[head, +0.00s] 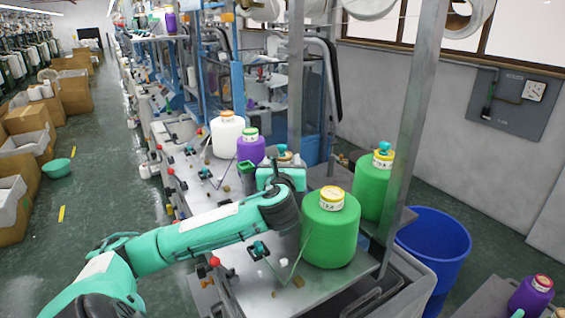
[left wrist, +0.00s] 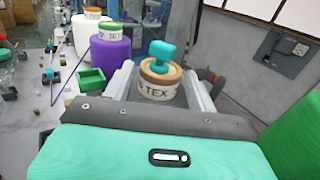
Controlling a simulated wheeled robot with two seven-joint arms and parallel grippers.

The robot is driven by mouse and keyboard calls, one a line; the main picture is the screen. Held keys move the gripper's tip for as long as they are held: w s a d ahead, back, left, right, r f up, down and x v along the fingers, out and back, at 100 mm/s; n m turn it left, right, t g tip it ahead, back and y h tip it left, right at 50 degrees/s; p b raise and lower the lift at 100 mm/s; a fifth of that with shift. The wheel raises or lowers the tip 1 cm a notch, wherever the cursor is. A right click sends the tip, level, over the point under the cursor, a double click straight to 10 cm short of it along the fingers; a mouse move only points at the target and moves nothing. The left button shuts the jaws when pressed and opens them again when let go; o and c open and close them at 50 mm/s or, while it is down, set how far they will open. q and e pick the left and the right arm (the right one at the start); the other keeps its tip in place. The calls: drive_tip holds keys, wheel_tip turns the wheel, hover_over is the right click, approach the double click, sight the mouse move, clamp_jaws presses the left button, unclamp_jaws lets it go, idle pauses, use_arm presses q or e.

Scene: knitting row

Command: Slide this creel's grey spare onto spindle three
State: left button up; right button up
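A cone with a tan top, a white label ending in "TEX" and a teal knob (left wrist: 160,88) stands between the fingers of my left gripper (left wrist: 160,80) in the left wrist view. Its body below the label is hidden, so I cannot tell its colour. My left gripper (head: 282,168) also shows in the head view, over the machine table (head: 205,190) behind the front green cone. Its fingers look apart, one on each side of the label, with slim gaps. No cone in view is clearly grey, and spindle three cannot be made out. My right gripper is not in view.
Green cones stand at the front (head: 330,232) and by the post (head: 372,190). A purple cone (head: 251,149) and a white cone (head: 226,136) stand farther back. A small green box (left wrist: 91,80) is left of the gripper. A steel post (head: 408,120) and blue bin (head: 436,245) are at right.

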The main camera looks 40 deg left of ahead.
use_arm(q)
drive_tip(key=shift+o, duration=0.9)
drive_tip(key=shift+f, duration=0.1)
wheel_tip(320, 180, up, 20)
drive_tip(key=b, duration=0.2)
drive_tip(key=shift+b, duration=0.35)
idle(0.4)
